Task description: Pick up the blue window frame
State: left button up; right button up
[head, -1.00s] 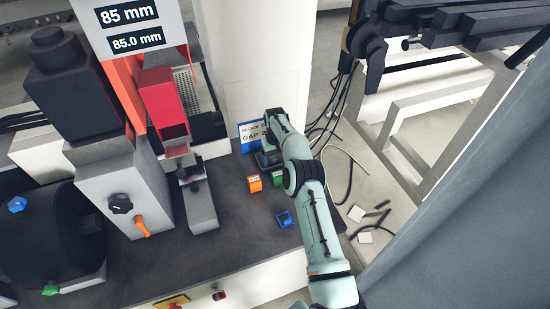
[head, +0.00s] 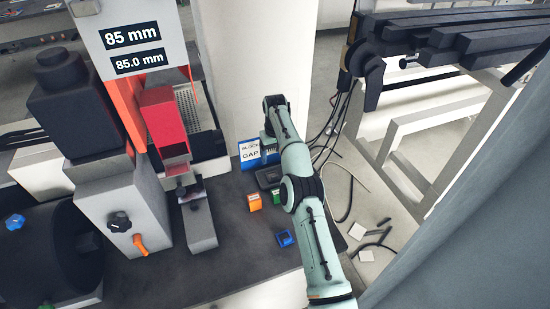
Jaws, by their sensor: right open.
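The blue window frame (head: 284,238) is a small blue piece with a dark middle. It lies on the dark bench top, near the front right, just left of my right arm's forearm. My right gripper (head: 269,150) hangs below the wrist near the BLOCK GAP sign, farther back than the frame and well apart from it. The gripper is small in view and its fingertips are partly hidden, but it is open and I see nothing in it. My left gripper is not in view.
An orange block (head: 254,202) and a partly hidden green block (head: 268,195) stand behind the blue frame. A blue-and-white sign (head: 250,150) stands at the back. The grey feed machine (head: 122,210) with a red chute (head: 165,122) stands left. Bench around the frame is clear.

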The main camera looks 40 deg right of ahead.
aim_at(284, 238)
jog(key=k+j, duration=0.55)
jog(key=j, duration=0.2)
jog(key=k+j, duration=0.6)
jog(key=j, duration=0.1)
